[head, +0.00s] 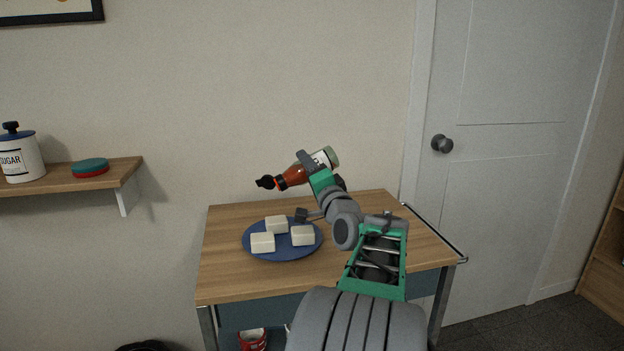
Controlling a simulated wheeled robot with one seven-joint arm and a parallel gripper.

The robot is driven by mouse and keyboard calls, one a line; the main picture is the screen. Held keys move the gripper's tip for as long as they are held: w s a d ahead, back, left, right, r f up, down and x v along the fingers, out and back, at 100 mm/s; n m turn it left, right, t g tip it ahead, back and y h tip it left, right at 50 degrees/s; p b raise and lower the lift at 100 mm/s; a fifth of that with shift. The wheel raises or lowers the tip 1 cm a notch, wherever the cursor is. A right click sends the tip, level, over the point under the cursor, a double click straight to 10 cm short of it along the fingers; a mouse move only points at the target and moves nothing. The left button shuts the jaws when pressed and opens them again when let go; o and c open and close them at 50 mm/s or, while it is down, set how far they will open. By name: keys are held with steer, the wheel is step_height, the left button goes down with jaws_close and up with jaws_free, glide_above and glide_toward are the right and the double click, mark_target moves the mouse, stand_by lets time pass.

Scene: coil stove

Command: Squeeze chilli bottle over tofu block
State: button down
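The chilli bottle (296,176) is clear with red sauce, a black nozzle and a pale base. It is held in the air above the table, tilted almost on its side, nozzle to the left and slightly down. My gripper (308,170) is closed around the bottle's middle; part of the bottle is hidden behind the finger. Three white tofu blocks, one at the back (276,225), one at front left (262,243) and one at right (303,236), sit on a blue plate (283,255). The nozzle is above and a little left of the back block in the picture.
The plate stands on a wooden-topped cart (232,280) with a metal rail at right. A wall shelf (65,178) at left holds a sugar jar (22,160) and a teal and red round item (90,167). A closed door (510,150) is at right. A red item (252,340) sits below the top.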

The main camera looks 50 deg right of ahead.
mark_target(295, 163)
steer(key=n+b, duration=0.1)
steer(key=a+n+y+b, duration=0.1)
steer(key=n, duration=0.1)
steer(key=w+a+r+n+b, duration=0.1)
steer(key=shift+r+n, duration=0.1)
steer(key=shift+n, duration=0.3)
steer(key=shift+w+a+r+n+y+b, duration=0.15)
steer(key=shift+a+r+n+y+b, duration=0.2)
steer(key=shift+n, duration=0.3)
steer(key=shift+w+a+r+n+y+b, duration=0.15)
steer(key=shift+n+b, duration=0.25)
steer(key=shift+n, duration=0.25)
